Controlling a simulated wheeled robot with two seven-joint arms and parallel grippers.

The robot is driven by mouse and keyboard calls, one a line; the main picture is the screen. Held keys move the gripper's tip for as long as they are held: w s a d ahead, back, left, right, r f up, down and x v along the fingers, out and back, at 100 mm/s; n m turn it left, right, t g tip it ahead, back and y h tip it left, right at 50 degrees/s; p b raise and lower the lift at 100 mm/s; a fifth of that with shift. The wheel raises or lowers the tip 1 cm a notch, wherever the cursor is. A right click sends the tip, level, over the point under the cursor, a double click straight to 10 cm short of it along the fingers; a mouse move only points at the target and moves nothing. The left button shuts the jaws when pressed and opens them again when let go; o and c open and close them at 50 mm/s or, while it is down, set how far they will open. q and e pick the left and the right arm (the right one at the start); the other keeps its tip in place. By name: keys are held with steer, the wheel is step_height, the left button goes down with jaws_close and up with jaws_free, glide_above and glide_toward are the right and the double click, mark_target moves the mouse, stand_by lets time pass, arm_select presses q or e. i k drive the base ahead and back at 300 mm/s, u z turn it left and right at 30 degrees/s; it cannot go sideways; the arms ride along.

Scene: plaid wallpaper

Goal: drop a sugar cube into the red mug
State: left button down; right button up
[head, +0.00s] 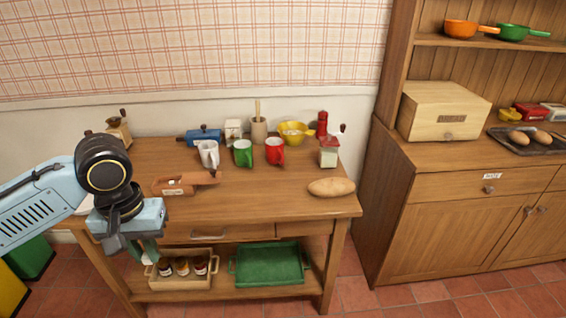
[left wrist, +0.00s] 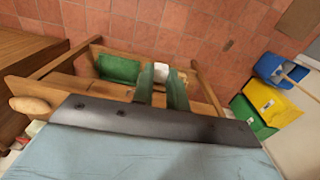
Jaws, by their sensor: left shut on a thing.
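The red mug (head: 275,152) stands upright on the wooden table (head: 250,205), right of a green mug (head: 243,153) and a white mug (head: 209,154). An open brown box (head: 173,187) with a label and small white pieces sits at the table's left. My left gripper (head: 148,250) is low at the table's front left edge, well away from the red mug. In the left wrist view its green fingers (left wrist: 162,85) are shut on a white sugar cube (left wrist: 162,70). My right gripper is not in view.
A yellow bowl (head: 295,133) and a blue item (head: 204,136) are behind. The lower shelf holds a jar crate (head: 183,280) and green tray (head: 270,265). The table's front middle is clear.

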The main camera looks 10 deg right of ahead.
mark_target(274, 157)
steer(key=z, duration=0.7)
steer(key=i, duration=0.65)
steer(key=z, duration=0.65)
steer(key=i, duration=0.85)
steer(key=u, duration=0.75)
steer(key=i, duration=0.4)
steer(key=u, duration=0.4)
